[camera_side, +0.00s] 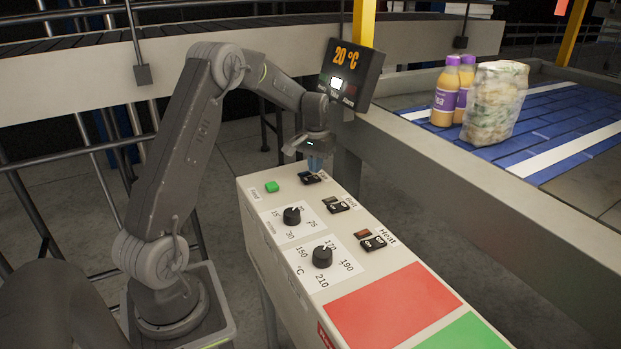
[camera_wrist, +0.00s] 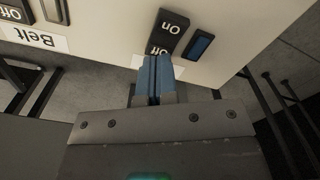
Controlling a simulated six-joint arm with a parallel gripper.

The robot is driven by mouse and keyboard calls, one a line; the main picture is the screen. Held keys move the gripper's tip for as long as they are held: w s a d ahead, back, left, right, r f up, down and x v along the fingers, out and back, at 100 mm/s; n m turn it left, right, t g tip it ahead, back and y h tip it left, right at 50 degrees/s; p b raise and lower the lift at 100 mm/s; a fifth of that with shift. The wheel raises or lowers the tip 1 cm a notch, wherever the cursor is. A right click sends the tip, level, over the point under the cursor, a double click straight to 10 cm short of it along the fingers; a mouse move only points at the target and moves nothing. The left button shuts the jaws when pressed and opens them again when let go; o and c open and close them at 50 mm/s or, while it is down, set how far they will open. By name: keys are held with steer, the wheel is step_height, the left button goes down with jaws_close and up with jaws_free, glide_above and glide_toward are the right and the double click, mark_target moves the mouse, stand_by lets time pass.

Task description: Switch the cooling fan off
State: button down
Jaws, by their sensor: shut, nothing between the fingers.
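The far rocker switch (camera_side: 311,179) on the control panel, beyond the Belt and Heat switches, sits right under my gripper (camera_side: 316,165). Its name label is mostly hidden. In the wrist view this black switch (camera_wrist: 171,26) is marked On and Off, with a blue lamp (camera_wrist: 201,45) beside it. My gripper (camera_wrist: 153,62) is shut and empty, its blue fingertips at the Off end and partly covering it. I cannot tell whether they touch it, or which way the rocker is tipped.
The Belt switch (camera_side: 338,206) and Heat switch (camera_side: 373,243) sit nearer on the panel. A green button (camera_side: 271,187) and two black knobs (camera_side: 292,216) are beside them. A display (camera_side: 350,73) reads 20 °C. Bottles (camera_side: 446,92) and a bag (camera_side: 495,103) stand on the blue conveyor.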

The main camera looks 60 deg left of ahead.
mark_target(316, 177)
steer(key=shift+r, duration=2.6)
steer(key=s+d+r+m+t, duration=0.1)
steer(key=s+d+r+m, duration=0.1)
steer(key=s+d+r, duration=0.5)
steer(key=s+d+r+m+t, duration=0.15)
steer(key=d+r, duration=0.25)
steer(key=d, duration=0.8)
steer(key=s+d+f+m+t, duration=0.1)
steer(key=s+d+m+t, duration=0.1)
steer(key=s+d, duration=0.8)
steer(key=s+t, duration=0.1)
steer(key=s, duration=0.3)
steer(key=shift+d, duration=0.35)
